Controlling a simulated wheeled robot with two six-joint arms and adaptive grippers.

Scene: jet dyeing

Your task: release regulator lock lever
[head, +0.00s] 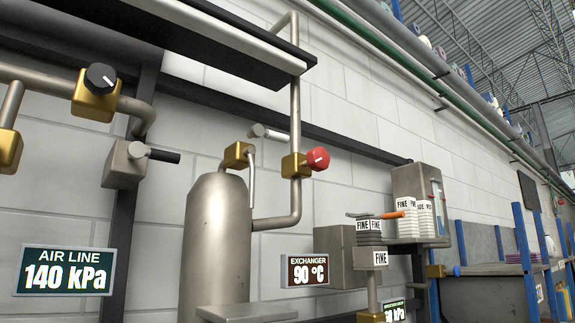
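A brass block with a black round knob (101,77) sits on the steel pipe at the upper left. Below it, a grey box (122,166) on the dark post carries a short lever with a black grip (165,155), pointing right and roughly level. This looks like the regulator lock lever, but no label on it shows. The air line display (66,271) at the lower left reads 140 kPa. Neither of my grippers is in view, and nothing touches the lever or knob.
A grey tank (214,250) stands right of the lever. Beyond it are a red knob (317,158) on a brass valve, an exchanger display (307,270) reading 90 °C, and an orange-handled lever (390,215) near stacked weights marked FINE. A dark shelf (215,30) overhangs the top.

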